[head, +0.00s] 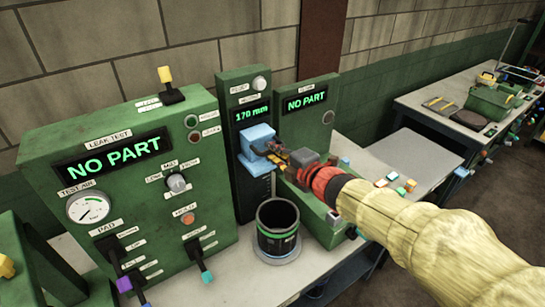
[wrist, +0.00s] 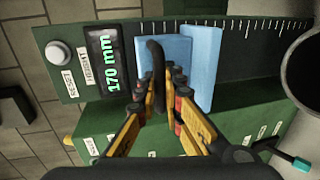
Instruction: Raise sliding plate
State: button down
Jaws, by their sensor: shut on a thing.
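The light blue sliding plate (head: 259,134) sits on the upright green height gauge (head: 228,88), below its display reading 170 mm. In the wrist view the blue plate (wrist: 203,62) stands beside the ruled scale, with a dark upright handle (wrist: 155,60) in front of it. My gripper (head: 276,151) reaches in from the right at the plate. In the wrist view its yellow and black fingers (wrist: 163,93) are shut on the dark handle. The lower part of the handle is partly hidden between the fingers.
A black cylinder with a green band (head: 278,228) stands on a round base below the plate. The green leak test box (head: 130,200) reading NO PART is at left. Another green box (head: 306,120) reading NO PART is behind my gripper. A second bench (head: 460,130) is at right.

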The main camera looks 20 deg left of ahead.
jog(key=shift+r, duration=0.45)
jog(key=c, duration=2)
grip_release()
jog(key=shift+o, duration=0.2)
jog(key=v, duration=1.2)
jog(key=shift+w, duration=0.1)
